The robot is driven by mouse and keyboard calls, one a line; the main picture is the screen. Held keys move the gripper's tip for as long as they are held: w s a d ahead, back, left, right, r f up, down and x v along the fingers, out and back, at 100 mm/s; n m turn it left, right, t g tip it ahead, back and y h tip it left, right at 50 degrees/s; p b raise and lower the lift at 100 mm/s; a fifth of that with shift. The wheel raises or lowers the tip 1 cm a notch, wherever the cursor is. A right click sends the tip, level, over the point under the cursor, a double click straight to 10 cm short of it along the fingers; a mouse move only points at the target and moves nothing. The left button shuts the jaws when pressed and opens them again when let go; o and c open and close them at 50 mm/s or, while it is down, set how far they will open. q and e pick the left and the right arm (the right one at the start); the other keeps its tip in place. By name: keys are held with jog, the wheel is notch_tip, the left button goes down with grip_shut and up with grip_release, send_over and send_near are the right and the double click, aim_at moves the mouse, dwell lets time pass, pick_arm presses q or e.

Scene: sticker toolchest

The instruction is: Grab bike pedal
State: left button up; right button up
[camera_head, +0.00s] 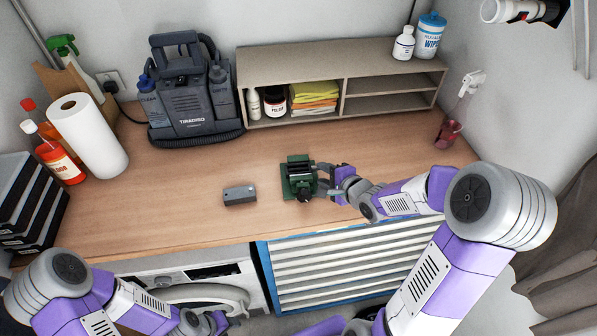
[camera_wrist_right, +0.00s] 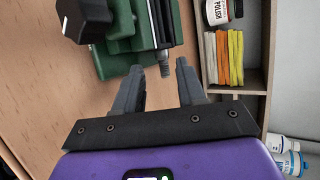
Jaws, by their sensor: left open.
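A green vise (camera_head: 290,187) stands on the wooden counter (camera_head: 200,170), near its front edge. A dark part that looks like the bike pedal (camera_head: 299,170) sits in the vise; in the right wrist view it shows as a black piece (camera_wrist_right: 160,22) with a short threaded metal spindle (camera_wrist_right: 166,66) sticking out. My right gripper (camera_head: 318,179) is beside the vise, on its right. Its fingers (camera_wrist_right: 157,72) are open, with the spindle's end near the fingertips and nothing clearly held. My left gripper (camera_head: 208,324) is open, low in front of the counter and partly cut off.
A small grey box (camera_head: 240,195) lies left of the vise. A shelf (camera_head: 344,88) with cloths and a jar stands behind, and a dark cleaning machine (camera_head: 190,105) to its left. A paper roll (camera_head: 88,135) and bottles are at far left. Counter right of centre is fairly clear.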

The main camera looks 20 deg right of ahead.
jog(key=x, duration=0.2)
jog(key=shift+w+a+f, duration=0.1)
jog(key=shift+w+f, duration=0.05)
jog(key=shift+w, duration=0.1)
grip_shut()
jog(key=shift+s, duration=0.1)
